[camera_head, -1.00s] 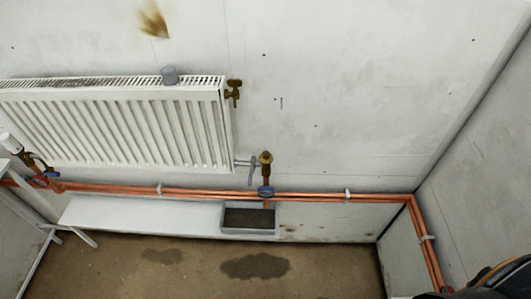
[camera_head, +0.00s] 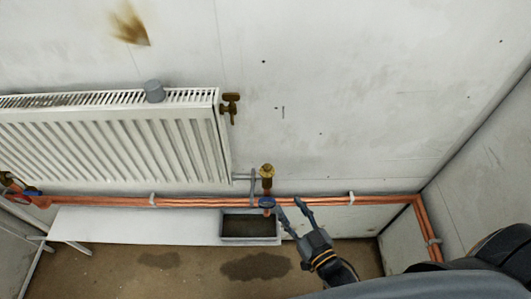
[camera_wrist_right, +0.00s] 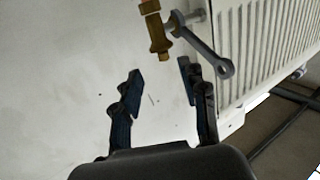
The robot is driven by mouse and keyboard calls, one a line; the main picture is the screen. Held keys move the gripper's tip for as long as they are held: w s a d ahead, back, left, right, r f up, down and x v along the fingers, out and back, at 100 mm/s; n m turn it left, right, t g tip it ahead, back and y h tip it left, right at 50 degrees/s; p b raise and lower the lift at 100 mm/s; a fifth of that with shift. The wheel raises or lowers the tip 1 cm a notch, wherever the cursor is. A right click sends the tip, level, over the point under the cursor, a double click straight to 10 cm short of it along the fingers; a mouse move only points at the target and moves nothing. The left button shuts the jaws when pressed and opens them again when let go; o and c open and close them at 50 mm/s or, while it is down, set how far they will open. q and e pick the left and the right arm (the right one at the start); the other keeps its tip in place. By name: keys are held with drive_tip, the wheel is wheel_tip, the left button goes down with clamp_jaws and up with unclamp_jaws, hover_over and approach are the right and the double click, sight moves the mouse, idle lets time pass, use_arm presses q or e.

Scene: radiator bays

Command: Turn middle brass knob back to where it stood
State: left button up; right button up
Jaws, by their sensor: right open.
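A brass valve with a brass knob (camera_head: 267,171) stands on the copper pipe just right of the radiator's lower right corner. Another brass knob (camera_head: 230,106) is at the radiator's upper right edge. My left gripper is out of view.
The white radiator (camera_head: 110,140) hangs on the wall, with a grey cylinder (camera_head: 154,91) on top. Copper pipes (camera_head: 340,200) run along the wall. Below are a white bench (camera_head: 130,227) and a tray (camera_head: 249,240). Another valve shows at far left (camera_head: 8,181).

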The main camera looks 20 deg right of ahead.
sight(269, 169)
drive_tip(key=shift+t, duration=0.3)
drive_tip(key=w+p, duration=0.1)
drive_tip(key=w, duration=0.3)
drive_tip(key=w+a+r, duration=0.1)
drive_tip(key=w, duration=0.3)
drive_tip(key=w+a+r+p, duration=0.1)
drive_tip(key=w, duration=0.3)
drive_tip(key=shift+w+a+r+p, duration=0.2)
drive_tip(key=shift+w+r+p, duration=0.05)
drive_tip(key=shift+w+p, duration=0.05)
drive_tip(key=shift+w+a, duration=0.15)
drive_tip(key=shift+w, duration=0.5)
drive_tip(key=shift+c, duration=0.7)
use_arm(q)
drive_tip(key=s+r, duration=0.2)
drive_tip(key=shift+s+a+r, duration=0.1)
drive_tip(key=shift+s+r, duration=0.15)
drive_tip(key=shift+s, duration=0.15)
use_arm(e)
clamp_jaws()
